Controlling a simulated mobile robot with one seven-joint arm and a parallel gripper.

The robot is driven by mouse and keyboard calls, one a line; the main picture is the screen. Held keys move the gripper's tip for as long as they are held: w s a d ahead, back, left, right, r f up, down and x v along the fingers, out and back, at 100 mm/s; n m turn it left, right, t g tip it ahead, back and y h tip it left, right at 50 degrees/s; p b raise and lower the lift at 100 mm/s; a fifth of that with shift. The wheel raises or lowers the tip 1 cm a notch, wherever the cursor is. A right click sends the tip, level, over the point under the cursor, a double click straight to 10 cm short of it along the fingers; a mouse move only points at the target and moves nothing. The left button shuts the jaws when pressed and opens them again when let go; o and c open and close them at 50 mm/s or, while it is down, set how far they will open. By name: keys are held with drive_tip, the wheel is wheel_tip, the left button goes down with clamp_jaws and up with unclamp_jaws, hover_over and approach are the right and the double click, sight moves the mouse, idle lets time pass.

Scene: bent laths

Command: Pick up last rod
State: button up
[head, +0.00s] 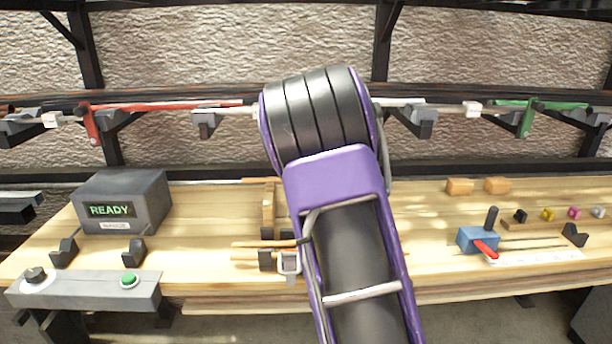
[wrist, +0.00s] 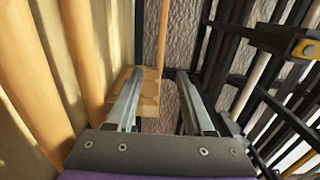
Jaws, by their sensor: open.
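My gripper (wrist: 158,74) is open in the wrist view, with its two grey fingers apart. A thin wooden rod (wrist: 164,32) runs down from the top of the picture towards the gap between the fingertips. I cannot tell whether its near end lies between them. A wooden block with a cell-like pattern (wrist: 146,96) shows beside and below the left finger. In the head view my purple arm hides the gripper and part of the bench. Thin wooden rods (head: 262,244) lie across dark supports left of the arm.
A grey box reading READY (head: 122,201) and a panel with a green button (head: 129,280) are at left. A blue fixture with a red lever (head: 478,240) is at right. A rail with red (head: 170,105) and green clamps (head: 540,105) crosses behind. Thick wooden bars (wrist: 82,55) fill the wrist view's left.

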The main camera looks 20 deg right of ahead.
drive_tip(key=x, duration=1.2)
drive_tip(key=shift+x, duration=2.55)
drive_tip(key=shift+r, duration=0.15)
clamp_jaws()
